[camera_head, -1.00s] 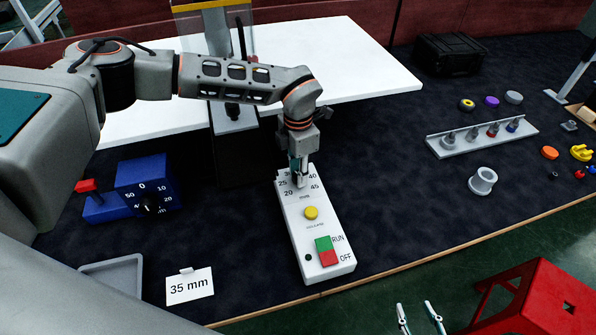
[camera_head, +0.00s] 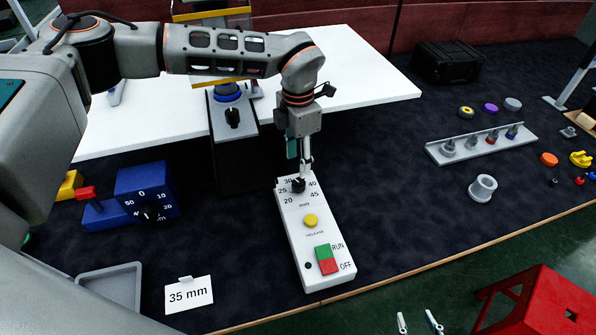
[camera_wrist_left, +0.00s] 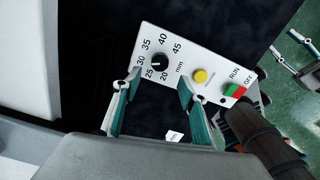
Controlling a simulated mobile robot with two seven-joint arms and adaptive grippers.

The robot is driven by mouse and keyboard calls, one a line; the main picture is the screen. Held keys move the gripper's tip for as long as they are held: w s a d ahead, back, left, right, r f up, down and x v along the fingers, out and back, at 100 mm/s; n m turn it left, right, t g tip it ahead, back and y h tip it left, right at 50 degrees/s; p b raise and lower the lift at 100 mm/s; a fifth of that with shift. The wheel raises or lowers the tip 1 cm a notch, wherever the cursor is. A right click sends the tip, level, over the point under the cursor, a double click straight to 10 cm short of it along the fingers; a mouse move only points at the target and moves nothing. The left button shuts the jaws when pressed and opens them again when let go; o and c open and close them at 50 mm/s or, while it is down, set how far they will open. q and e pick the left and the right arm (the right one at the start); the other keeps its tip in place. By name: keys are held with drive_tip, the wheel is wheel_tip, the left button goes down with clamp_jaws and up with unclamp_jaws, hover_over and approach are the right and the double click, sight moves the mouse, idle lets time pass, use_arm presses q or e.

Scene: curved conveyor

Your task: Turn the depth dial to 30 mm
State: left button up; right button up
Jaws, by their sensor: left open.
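The depth dial (camera_head: 299,185) is a black knob at the far end of a white control panel (camera_head: 292,228), ringed by numbers from 20 to 45. In the left wrist view the dial (camera_wrist_left: 159,62) is fully visible; I cannot read its pointer surely. My left gripper (camera_head: 305,167) is above the dial, pointing down. In the left wrist view its fingers (camera_wrist_left: 152,88) are apart, with nothing between them. My right gripper (camera_head: 418,322) shows only its two separated fingertips at the bottom edge, empty.
The panel also carries a yellow button (camera_head: 311,220) and green and red RUN/OFF switches (camera_head: 326,259). A card reading 35 mm (camera_head: 189,294) stands to the left, near a grey tray (camera_head: 112,284) and a blue dial box (camera_head: 147,190).

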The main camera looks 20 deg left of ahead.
use_arm(q)
wheel_tip(320, 180, up, 4)
drive_tip(key=shift+f, duration=0.1)
drive_tip(key=shift+s, duration=0.1)
idle(0.5)
